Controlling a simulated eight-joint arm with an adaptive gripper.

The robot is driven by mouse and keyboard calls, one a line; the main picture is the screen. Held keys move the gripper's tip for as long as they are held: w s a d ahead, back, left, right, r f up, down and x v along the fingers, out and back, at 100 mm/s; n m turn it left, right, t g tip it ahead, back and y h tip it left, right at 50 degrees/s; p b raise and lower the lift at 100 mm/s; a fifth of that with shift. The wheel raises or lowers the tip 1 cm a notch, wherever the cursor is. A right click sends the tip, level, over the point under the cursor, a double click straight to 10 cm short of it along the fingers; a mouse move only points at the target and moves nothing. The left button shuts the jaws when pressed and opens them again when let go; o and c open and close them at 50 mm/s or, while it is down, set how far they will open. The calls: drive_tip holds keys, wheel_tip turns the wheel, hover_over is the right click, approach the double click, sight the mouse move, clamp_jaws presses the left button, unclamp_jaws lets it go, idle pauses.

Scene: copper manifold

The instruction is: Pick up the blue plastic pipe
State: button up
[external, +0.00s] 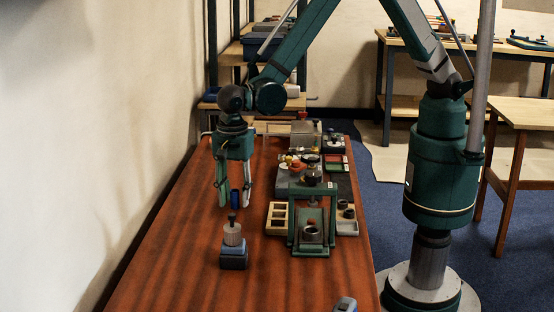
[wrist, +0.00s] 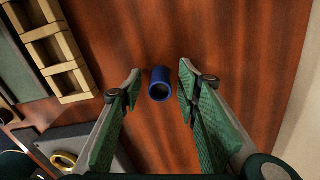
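The blue plastic pipe (wrist: 160,83) is a short hollow tube. In the wrist view it lies between my gripper's two fingertips, with a gap on each side and its dark open end showing. In the external view the pipe (external: 235,198) shows as a small dark blue piece at fingertip level, over the red-brown table. My gripper (external: 236,202) points down, with its fingers spread on both sides of the pipe. It also shows open and empty in the wrist view (wrist: 160,72). Whether the pipe stands on the table is hard to tell.
A black-knobbed pale cylinder on a blue and dark block (external: 233,256) stands in front of my gripper. A green press frame (external: 313,187) and a wooden divided tray (external: 277,218) are to the right. The wrist view shows the tray (wrist: 63,45) upper left. The table's front left is clear.

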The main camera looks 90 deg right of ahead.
drive_tip(key=c, duration=0.8)
drive_tip(key=shift+r+p, duration=1.15)
drive_tip(key=shift+r, duration=3.85)
